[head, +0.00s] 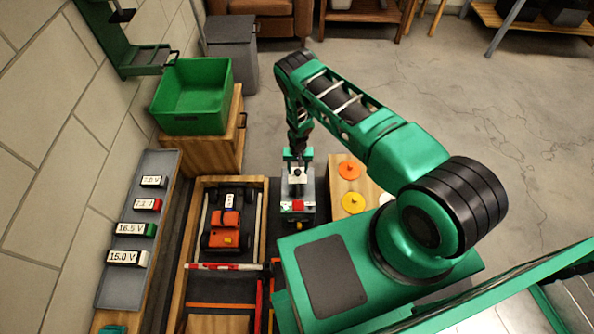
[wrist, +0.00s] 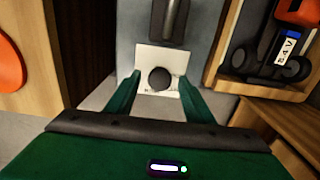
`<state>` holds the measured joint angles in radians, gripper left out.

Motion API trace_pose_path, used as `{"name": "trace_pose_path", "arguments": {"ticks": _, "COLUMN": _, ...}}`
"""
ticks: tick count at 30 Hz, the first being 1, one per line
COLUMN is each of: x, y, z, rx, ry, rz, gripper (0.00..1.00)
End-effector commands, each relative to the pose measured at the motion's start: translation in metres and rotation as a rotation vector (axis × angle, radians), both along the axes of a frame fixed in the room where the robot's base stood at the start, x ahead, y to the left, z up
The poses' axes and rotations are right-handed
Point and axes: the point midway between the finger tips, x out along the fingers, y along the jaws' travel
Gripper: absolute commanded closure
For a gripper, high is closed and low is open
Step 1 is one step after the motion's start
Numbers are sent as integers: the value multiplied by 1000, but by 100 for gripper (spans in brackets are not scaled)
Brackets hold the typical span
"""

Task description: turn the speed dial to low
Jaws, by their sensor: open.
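The speed dial is a dark round knob (wrist: 160,78) on a white plate (wrist: 152,57) in the wrist view. The plate (head: 296,178) is on top of a grey box-like unit (head: 309,190) in the head view, where the dial is small. My gripper (wrist: 159,88) is open, with one green finger to each side of the knob in the picture. A gap shows between each finger and the knob, so it is not gripped. I cannot tell the height of the fingertips above the plate. Any pointer or speed marks are too small to read.
An orange car (head: 228,222) lies in a wooden frame left of the unit. An orange disc (head: 350,170) and a yellow disc (head: 353,203) lie on a wooden surface to the right. A green bin (head: 190,125) and a grey tray (head: 123,277) with several labelled battery packs are further left.

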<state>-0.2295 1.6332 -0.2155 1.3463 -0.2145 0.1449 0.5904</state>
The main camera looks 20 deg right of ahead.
Motion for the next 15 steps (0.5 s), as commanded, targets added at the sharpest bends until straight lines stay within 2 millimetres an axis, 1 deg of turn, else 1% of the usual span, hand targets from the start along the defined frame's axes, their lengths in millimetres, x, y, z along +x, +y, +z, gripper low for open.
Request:
{"name": "trace_pose_path", "arguments": {"ticks": 2, "x": 0, "y": 0, "z": 0, "rx": 0, "ry": 0, "rz": 0, "gripper": 52}}
{"name": "trace_pose_path", "arguments": {"ticks": 5, "x": 0, "y": 0, "z": 0, "rx": 0, "ry": 0, "rz": 0, "gripper": 74}}
{"name": "trace_pose_path", "arguments": {"ticks": 6, "x": 0, "y": 0, "z": 0, "rx": 0, "ry": 0, "rz": 0, "gripper": 83}}
{"name": "trace_pose_path", "arguments": {"ticks": 7, "x": 0, "y": 0, "z": 0, "rx": 0, "ry": 0, "rz": 0, "gripper": 90}}
{"name": "trace_pose_path", "arguments": {"ticks": 8, "x": 0, "y": 0, "z": 0, "rx": 0, "ry": 0, "rz": 0, "gripper": 93}}
{"name": "trace_pose_path", "arguments": {"ticks": 10, "x": 0, "y": 3, "z": 0, "rx": 0, "ry": 0, "rz": 0, "gripper": 93}}
{"name": "trace_pose_path", "arguments": {"ticks": 15, "x": 1, "y": 2, "z": 0, "rx": 1, "ry": 0, "rz": 15, "gripper": 93}}
